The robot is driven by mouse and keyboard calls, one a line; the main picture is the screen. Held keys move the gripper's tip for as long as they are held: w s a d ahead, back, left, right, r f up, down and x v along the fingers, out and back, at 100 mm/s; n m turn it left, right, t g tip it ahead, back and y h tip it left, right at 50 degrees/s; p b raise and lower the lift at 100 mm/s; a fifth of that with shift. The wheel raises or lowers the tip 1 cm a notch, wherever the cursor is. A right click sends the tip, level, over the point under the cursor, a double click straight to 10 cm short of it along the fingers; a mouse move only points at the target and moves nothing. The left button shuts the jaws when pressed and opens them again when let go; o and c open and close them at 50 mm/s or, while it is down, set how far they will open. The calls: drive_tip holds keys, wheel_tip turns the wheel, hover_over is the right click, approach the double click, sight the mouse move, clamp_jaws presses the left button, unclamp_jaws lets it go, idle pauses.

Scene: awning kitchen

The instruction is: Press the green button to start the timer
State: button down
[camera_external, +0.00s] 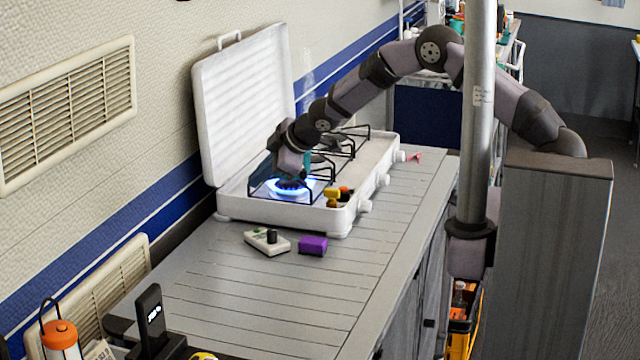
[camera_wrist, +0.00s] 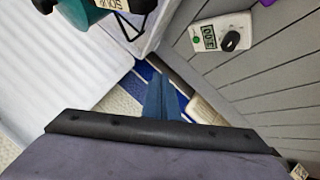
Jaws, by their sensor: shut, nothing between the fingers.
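The timer (camera_external: 267,241) is a small white box with a black knob, lying on the grey counter in front of the stove. In the wrist view the timer (camera_wrist: 220,35) is at the upper right, with its display showing digits and the dark knob beside it.
The white stove (camera_external: 290,222) has an open lid (camera_external: 243,95) and a blue flame (camera_external: 290,187). A teal container (camera_wrist: 92,12) labelled SOUP is near the gripper. A purple block (camera_external: 313,245) lies right of the timer. The counter's (camera_external: 270,300) near part is clear.

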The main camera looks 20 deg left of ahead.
drive_tip(key=shift+f, duration=0.1)
drive_tip(key=b, duration=0.9)
hover_over(261, 233)
wheel_tip(261, 233, down, 9)
drive_tip(key=shift+w+r, duration=0.1)
drive_tip(key=shift+r, duration=0.1)
drive_tip(key=shift+f, duration=0.2)
idle(1.5)
drive_tip(key=shift+f+b, duration=0.25)
drive_tip(key=shift+b, duration=0.05)
drive_tip(key=shift+f+b, duration=0.35)
idle(0.7)
drive_tip(key=shift+r, duration=0.15)
drive_tip(key=shift+r+p, duration=0.65)
drive_tip(key=shift+p, duration=0.1)
drive_tip(key=shift+r+p, duration=2.45)
drive_tip(key=shift+r, duration=0.05)
